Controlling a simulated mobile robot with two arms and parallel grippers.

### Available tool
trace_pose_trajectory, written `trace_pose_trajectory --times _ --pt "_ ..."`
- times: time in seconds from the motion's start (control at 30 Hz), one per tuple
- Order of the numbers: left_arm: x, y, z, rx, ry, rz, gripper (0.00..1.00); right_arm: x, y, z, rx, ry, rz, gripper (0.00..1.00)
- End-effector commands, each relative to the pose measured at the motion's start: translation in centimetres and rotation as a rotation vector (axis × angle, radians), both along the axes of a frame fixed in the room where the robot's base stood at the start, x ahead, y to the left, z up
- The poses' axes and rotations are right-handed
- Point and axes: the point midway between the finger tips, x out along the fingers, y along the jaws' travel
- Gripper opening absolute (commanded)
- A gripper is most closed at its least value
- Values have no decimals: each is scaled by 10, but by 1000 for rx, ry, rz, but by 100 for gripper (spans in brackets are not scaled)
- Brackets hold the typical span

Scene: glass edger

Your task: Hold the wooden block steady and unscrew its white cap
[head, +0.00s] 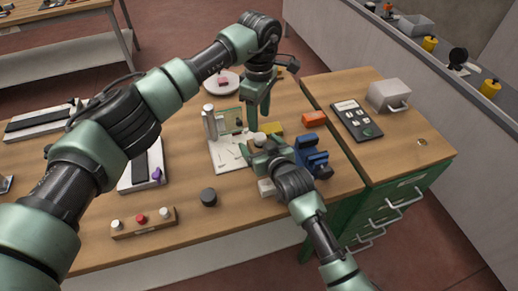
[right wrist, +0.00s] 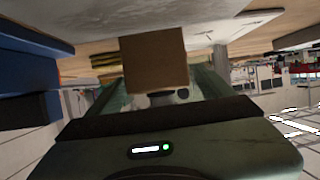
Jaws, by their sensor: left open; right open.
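The wooden block shows in the right wrist view (right wrist: 153,60) as a plain brown face between the fingers of my right gripper (right wrist: 158,88). In the head view my right gripper (head: 262,150) is low over the table and hides most of the block. A small pale round top, which looks like the white cap (head: 259,138), shows just above this gripper. My left gripper (head: 258,116) is open and points down, above and slightly behind the pale top. It appears apart from the cap. My right gripper is open around the block; I cannot tell whether its fingers touch it.
A blue vise (head: 311,157) stands close right of my right gripper. A yellow block (head: 270,128) and an orange block (head: 314,118) lie behind. A silver cylinder (head: 209,122) and a white sheet (head: 228,157) are to the left. A black cylinder (head: 208,197) stands in front.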

Motion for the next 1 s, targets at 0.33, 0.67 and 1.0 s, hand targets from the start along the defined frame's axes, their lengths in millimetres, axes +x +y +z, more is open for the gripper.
trace_pose_trajectory --times 0.33,0.67,1.0 --pt "0 -1 0 -1 0 -1 51 1 1 -1 0 0 0 62" --pt "0 -1 0 -1 0 0 51 1 0 -1 0 1 0 0" --pt "0 -1 -1 0 2 319 51 1 0 -1 -1 2 0 0"
